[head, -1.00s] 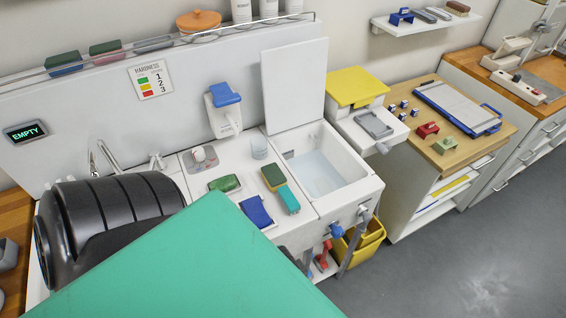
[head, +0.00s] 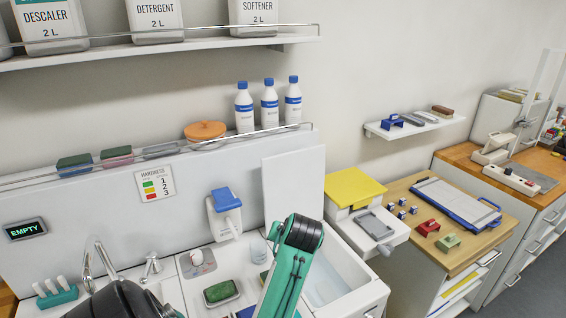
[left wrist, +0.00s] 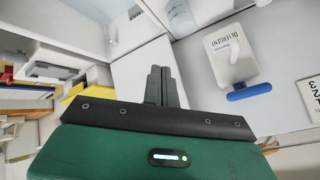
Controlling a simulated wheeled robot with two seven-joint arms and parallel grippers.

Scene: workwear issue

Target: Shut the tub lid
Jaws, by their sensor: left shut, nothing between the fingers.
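The tub lid (head: 292,180) is a flat white panel standing upright behind the tub, so the tub is open. The white tub (head: 358,302) holds pale, clear water and is partly covered by my left arm in the head view. My left gripper (left wrist: 159,72) is shut and empty. In the left wrist view, which is turned upside down, its fingers overlap the white lid panel (left wrist: 138,72); I cannot tell whether they touch it. In the head view my green and black arm rises in front of the tub, and its fingertips cannot be made out. My right gripper is not in view.
A detergent dispenser with a blue top (head: 226,215) is on the back panel left of the lid. A clear cup (head: 259,250) and a green sponge (head: 221,292) are on the counter. A yellow-topped box (head: 355,186) stands close to the right.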

